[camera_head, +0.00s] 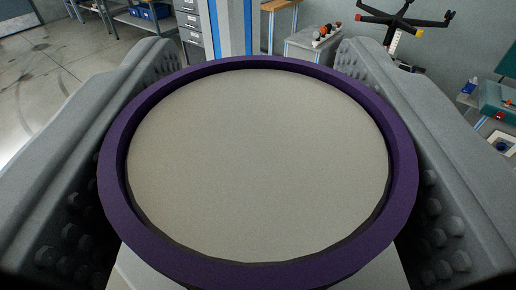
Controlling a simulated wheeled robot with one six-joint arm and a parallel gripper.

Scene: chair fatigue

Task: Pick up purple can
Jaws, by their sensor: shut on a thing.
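The purple can (258,165) fills the middle of the view, seen end-on with its pale grey round face inside a purple rim. My gripper (258,150) is shut on the can, with one grey finger against its left side and the other against its right side. The round-studded inner pads of both fingers show beside the rim. The can's side wall and far end are hidden behind its face.
Behind the can are a workbench with a blue bin (150,11), a grey drawer cabinet (190,28) and a blue and white column (232,27). A grey cart (313,47) holds small items. An upturned black chair base (403,22) stands at upper right. Open floor (60,70) lies at left.

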